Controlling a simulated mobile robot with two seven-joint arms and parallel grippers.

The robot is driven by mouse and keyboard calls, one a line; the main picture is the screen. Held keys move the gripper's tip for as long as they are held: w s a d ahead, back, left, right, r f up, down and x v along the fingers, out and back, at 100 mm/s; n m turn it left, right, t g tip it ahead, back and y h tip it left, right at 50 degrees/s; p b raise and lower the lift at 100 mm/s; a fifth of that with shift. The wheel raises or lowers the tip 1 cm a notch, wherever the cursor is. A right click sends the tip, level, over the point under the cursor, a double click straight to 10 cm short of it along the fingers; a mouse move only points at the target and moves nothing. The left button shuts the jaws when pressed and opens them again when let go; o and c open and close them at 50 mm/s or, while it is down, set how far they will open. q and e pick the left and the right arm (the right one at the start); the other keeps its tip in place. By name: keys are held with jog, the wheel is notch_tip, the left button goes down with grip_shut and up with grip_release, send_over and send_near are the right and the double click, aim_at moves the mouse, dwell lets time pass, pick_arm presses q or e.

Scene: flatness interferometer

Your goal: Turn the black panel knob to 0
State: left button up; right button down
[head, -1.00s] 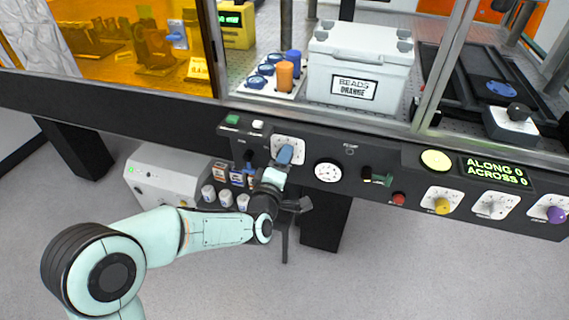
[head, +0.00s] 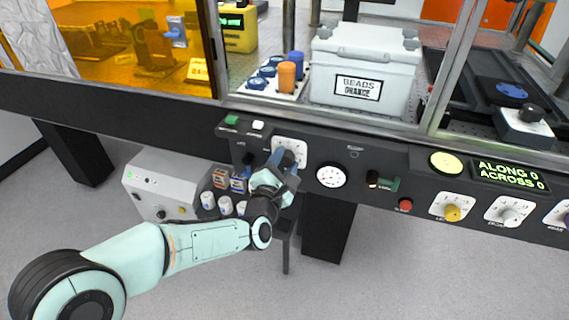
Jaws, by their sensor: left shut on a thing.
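My left gripper (head: 284,163) reaches up from below to a white dial plate (head: 298,146) on the front of the dark control panel. It is shut on the knob in the middle of that plate. The knob is mostly hidden by the fingers and hand, so its pointer and setting cannot be read. Only the plate's upper and right parts show clearly. My right gripper is out of view.
A round gauge (head: 331,176) sits just right of the dial. A green-based lever (head: 390,184), red button (head: 405,205) and yellow knob (head: 452,213) are further right. A display (head: 510,175) reads ALONG 0, ACROSS 0. A grey box (head: 165,185) stands below left.

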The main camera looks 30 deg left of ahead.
pick_arm(q)
jog(key=n, duration=0.5)
jog(key=shift+r+n, duration=0.1)
jog(key=shift+n, duration=0.2)
jog(key=shift+a+n, duration=0.1)
jog(key=shift+n, duration=1.9)
jog(key=o, duration=1.1)
jog(key=shift+c, duration=0.2)
jog(key=shift+s, duration=0.1)
jog(key=p+v, duration=0.1)
jog(key=v, duration=1.2)
jog(key=shift+p, duration=0.3)
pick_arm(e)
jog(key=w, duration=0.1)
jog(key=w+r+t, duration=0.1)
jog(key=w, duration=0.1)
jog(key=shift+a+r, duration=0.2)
